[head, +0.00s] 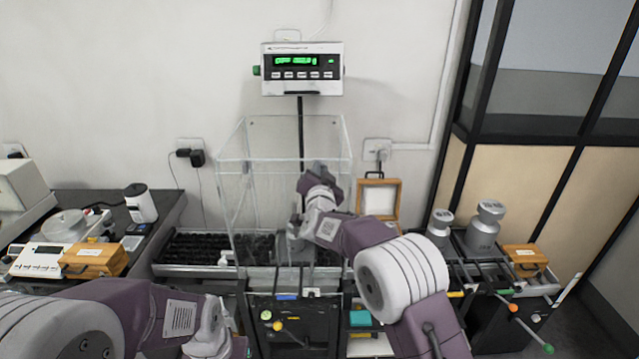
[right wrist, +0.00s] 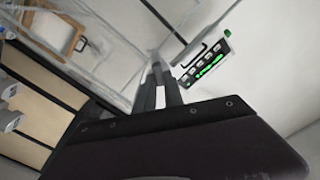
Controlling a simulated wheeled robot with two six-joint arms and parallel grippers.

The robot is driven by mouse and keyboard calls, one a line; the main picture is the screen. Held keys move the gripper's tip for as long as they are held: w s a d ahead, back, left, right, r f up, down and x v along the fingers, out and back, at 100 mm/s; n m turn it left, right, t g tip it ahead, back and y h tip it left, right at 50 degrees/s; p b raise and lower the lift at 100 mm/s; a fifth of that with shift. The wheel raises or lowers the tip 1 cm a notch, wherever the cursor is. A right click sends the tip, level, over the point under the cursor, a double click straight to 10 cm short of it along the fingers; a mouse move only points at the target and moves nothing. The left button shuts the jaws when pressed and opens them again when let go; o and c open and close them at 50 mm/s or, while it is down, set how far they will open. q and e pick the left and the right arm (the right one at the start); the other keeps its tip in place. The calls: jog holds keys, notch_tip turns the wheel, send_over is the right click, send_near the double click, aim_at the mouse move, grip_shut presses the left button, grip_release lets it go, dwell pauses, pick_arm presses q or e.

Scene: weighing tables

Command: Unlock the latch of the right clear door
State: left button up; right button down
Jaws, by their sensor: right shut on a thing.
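The clear enclosure (head: 237,165) stands on the bench in the middle of the head view, with clear panels and thin bright edges. My right gripper (head: 295,238) is at the front of it, low down and near the middle. Its dark fingers (right wrist: 160,85) show close together in the right wrist view, and it is shut on the latch of the right clear door. The latch itself is hidden by the fingers, so I cannot tell its position. My left arm is low at the left of the head view, and its fingertips do not show.
A display (head: 303,68) with green digits is above the enclosure. An open wooden box (head: 378,197) and metal weights (head: 484,228) stand to the right. A wooden case (head: 94,260) is on the left table. Coloured-ended rods (head: 528,329) stick out at the front right.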

jog(key=shift+d+f+m+b, duration=0.1)
jog(key=shift+f+m+b, duration=0.1)
jog(key=shift+m+b, duration=2.3)
jog(key=shift+d+f+m+b, duration=0.1)
jog(key=shift+f+m+b, duration=0.1)
jog(key=shift+m+b, duration=2.25)
jog(key=shift+m+p, duration=0.4)
jog(key=shift+m, duration=0.25)
jog(key=c, duration=1.4)
grip_release()
jog(key=shift+c, duration=0.2)
jog(key=s+b, duration=0.3)
jog(key=s, duration=0.6)
